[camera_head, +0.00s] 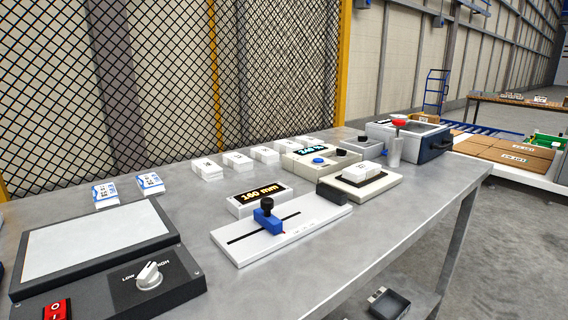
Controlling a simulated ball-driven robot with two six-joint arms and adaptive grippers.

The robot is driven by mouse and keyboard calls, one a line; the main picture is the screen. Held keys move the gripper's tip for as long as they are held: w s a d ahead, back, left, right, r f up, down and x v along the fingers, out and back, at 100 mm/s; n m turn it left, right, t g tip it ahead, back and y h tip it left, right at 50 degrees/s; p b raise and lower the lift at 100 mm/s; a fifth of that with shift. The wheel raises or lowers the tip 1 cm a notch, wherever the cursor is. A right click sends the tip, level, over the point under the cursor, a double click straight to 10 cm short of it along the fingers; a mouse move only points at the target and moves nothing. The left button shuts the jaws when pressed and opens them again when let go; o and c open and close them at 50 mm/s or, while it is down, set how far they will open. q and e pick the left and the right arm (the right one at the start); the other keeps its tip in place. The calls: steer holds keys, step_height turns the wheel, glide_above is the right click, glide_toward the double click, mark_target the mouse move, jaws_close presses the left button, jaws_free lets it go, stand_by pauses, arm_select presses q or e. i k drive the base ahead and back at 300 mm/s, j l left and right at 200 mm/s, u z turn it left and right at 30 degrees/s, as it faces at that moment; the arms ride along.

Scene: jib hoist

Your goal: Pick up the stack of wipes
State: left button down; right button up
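Several small white stacks stand in a row along the back of the grey metal table (330,262). The nearest of them is a white stack (207,170), followed to the right by a second (238,160) and a third (265,155). Another white stack (361,172) lies on a cream-coloured device (378,186) at the table's right half. I cannot tell for sure which of these are the wipes. Two blue-and-white printed packs, one left (105,194) and one right (150,184), lie further left. Neither of my grippers is in view.
A hot-plate-like device with a knob (149,275) fills the near left. A grey case (408,138) stands at the far end. A mesh fence (170,80) rises behind.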

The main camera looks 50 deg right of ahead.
mark_target(357, 172)
steer(key=k+l+u, duration=0.35)
steer(key=l, duration=0.35)
steer(key=k+l+u, duration=0.3)
steer(key=l, duration=0.4)
steer(key=k+l+u, duration=0.35)
steer(key=l, duration=0.25)
steer(key=k+l+u, duration=0.35)
steer(key=k+l, duration=0.05)
steer(key=l, duration=0.1)
